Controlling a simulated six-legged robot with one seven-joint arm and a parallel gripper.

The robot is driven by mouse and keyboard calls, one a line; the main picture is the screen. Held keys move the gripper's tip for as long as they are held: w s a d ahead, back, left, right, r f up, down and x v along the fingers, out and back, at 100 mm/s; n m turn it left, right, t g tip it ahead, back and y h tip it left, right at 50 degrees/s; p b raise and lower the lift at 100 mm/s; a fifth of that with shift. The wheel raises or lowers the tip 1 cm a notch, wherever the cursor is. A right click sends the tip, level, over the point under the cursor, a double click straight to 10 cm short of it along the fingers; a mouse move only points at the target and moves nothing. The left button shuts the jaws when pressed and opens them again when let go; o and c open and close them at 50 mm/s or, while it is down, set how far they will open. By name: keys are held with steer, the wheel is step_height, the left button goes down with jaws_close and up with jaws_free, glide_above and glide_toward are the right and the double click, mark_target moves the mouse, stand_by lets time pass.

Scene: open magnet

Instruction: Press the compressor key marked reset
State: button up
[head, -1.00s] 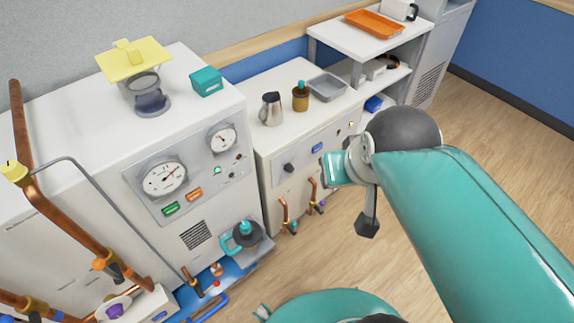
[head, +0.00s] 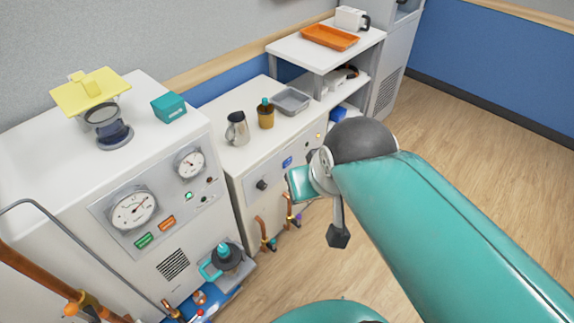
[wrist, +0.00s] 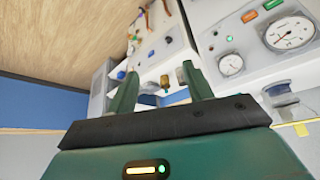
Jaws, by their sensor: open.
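The white compressor cabinet (head: 60,165) stands at the left in the head view. Its grey front panel (head: 110,222) carries two dial gauges, a green key (head: 144,240) and an orange key (head: 168,223). The markings on both keys are too small to read.
A yellow-topped pot (head: 108,125) and a teal box (head: 169,107) stand on the cabinet. A lower unit (head: 225,160) to its right bears a metal jug (head: 237,129). Copper pipes and a teal-handled pot (head: 224,260) stick out in front. The wooden floor (head: 480,150) at right is clear.

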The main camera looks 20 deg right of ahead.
steer(key=shift+c, duration=0.4)
jaws_close()
stand_by(1.5)
